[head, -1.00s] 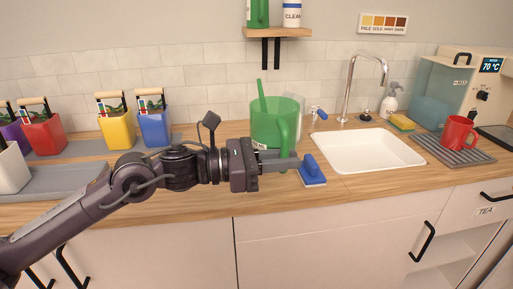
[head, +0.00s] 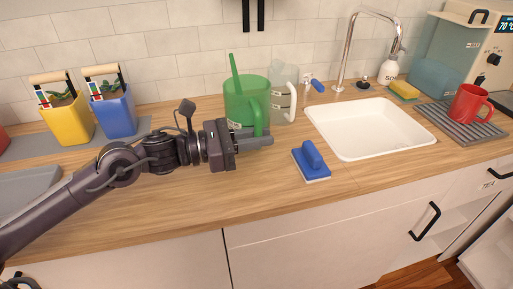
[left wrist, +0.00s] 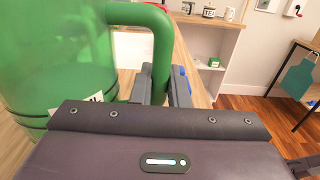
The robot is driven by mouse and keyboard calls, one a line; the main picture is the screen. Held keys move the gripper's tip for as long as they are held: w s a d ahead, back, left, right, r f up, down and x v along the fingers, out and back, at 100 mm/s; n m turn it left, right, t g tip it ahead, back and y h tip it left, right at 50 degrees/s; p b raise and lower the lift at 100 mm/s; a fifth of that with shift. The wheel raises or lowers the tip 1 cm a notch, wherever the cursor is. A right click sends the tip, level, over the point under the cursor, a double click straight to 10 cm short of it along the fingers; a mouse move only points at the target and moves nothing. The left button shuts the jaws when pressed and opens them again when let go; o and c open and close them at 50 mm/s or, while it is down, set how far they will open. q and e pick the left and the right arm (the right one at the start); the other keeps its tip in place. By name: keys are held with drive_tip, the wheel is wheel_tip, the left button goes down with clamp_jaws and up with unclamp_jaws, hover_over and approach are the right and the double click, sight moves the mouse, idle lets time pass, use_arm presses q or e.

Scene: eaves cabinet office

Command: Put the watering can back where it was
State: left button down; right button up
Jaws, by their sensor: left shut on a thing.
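The green watering can (head: 245,97), with a spout stick rising at its top left and a loop handle at its right, is at the counter's back, left of the sink. My left gripper (head: 258,142) is shut on the lower part of its handle. In the left wrist view the can (left wrist: 60,60) fills the left side, and its handle runs down between the fingers (left wrist: 162,90). The can's base is partly hidden by the gripper, so I cannot tell whether it touches the counter. My right gripper is not in view.
A clear jug (head: 285,95) stands close to the can's right. The wooden counter (head: 190,205) in front is clear.

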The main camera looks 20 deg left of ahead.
use_arm(q)
wheel_tip(320, 180, down, 3)
drive_tip(key=shift+f, duration=0.2)
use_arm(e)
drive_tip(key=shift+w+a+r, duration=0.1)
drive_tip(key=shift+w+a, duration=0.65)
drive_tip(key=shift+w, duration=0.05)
use_arm(q)
drive_tip(key=shift+f, duration=0.1)
drive_tip(key=c, duration=1.5)
unclamp_jaws()
drive_tip(key=shift+c, duration=0.2)
drive_tip(key=shift+o, duration=0.7)
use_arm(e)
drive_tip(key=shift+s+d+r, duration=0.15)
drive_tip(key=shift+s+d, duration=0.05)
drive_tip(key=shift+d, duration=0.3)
